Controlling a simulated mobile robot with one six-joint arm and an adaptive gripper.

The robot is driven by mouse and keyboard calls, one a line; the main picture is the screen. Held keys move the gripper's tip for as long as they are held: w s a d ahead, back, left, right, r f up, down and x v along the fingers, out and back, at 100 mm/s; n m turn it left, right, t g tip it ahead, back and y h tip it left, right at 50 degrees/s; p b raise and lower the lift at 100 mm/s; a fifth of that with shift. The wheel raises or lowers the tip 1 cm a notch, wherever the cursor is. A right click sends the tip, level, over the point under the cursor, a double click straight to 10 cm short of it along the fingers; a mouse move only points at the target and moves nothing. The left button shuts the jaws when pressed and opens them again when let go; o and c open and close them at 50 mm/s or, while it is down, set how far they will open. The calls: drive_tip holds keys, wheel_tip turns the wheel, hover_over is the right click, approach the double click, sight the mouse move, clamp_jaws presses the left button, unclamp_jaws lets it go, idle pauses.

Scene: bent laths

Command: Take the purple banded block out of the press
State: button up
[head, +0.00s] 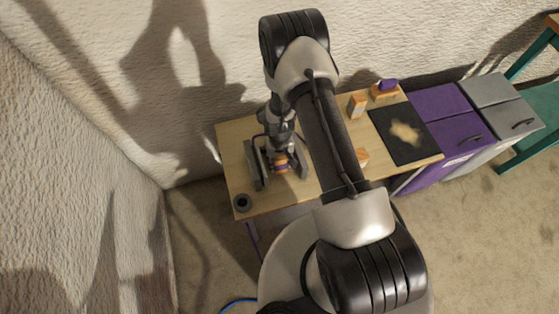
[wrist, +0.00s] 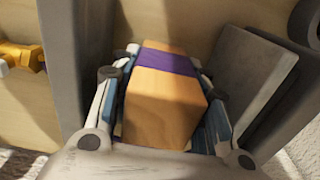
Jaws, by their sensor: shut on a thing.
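The purple banded block (wrist: 165,95) is pale orange wood with a purple band around it. In the wrist view it sits between the two fingers of my gripper (wrist: 164,84), whose blue inner pads lie along its sides. The press shows as a grey plate on the left (wrist: 75,60) and a grey plate on the right (wrist: 250,85), with the block between them. A gap shows between the block and the right plate. In the head view the block (head: 281,166) is small and partly covered by my gripper (head: 281,158). The block's underside is hidden.
On the table (head: 232,150) stand a dark cup (head: 242,203), a wooden block (head: 357,106), a purple-topped piece (head: 387,86) and a black mat (head: 385,122) with sawdust. My arm hides the table's middle.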

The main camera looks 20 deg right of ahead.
drive_tip(key=c, duration=0.5)
drive_tip(key=shift+c, duration=0.2)
